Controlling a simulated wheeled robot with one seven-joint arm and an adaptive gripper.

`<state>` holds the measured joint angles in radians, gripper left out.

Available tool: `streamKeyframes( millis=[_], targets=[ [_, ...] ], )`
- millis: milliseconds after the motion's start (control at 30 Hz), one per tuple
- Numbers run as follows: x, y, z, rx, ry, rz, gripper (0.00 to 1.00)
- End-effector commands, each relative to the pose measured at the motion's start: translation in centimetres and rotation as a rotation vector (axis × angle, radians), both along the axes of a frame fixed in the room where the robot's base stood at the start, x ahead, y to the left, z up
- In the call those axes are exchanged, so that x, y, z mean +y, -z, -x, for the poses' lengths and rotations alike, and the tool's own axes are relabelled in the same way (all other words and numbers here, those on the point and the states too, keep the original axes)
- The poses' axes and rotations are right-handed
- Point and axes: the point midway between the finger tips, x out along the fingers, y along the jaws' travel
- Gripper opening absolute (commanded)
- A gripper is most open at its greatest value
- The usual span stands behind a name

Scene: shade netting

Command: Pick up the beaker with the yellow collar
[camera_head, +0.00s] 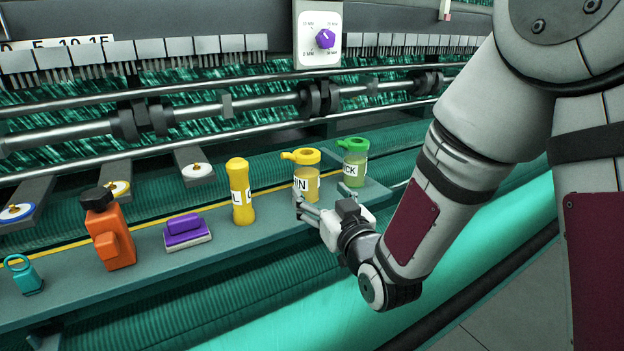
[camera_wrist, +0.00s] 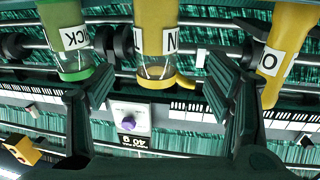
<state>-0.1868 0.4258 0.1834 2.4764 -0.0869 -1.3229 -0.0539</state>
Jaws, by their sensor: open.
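The beaker with the yellow collar (camera_head: 307,183) stands upright on the grey-green shelf, with amber contents and a white label. Its ring handle points left in the head view. In the wrist view, which is upside down, this beaker (camera_wrist: 156,32) appears between the two fingers. My gripper (camera_head: 321,197) is open and empty, in front of the beaker on the near side, its fingers pointing toward it. The fingers also frame it in the wrist view (camera_wrist: 164,80). They do not appear to touch it; the exact gap is unclear.
A green-collared beaker (camera_head: 353,163) stands close on the right, and a yellow bottle (camera_head: 241,192) on the left. Farther left on the shelf (camera_head: 222,238) are a purple-handled block (camera_head: 186,231), an orange container (camera_head: 111,238) and a teal item (camera_head: 24,275). Machine rails run behind.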

Motion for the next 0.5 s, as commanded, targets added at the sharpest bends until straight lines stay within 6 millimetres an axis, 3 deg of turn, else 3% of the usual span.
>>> streamKeyframes(
  millis=[200, 500],
  targets=[
    [1.5, -0.1, -3.3, 0.001, 0.001, 0.0, 0.73],
    [2.2, -0.1, -5.2, 0.002, 0.002, 0.001, 0.73]
  ],
)
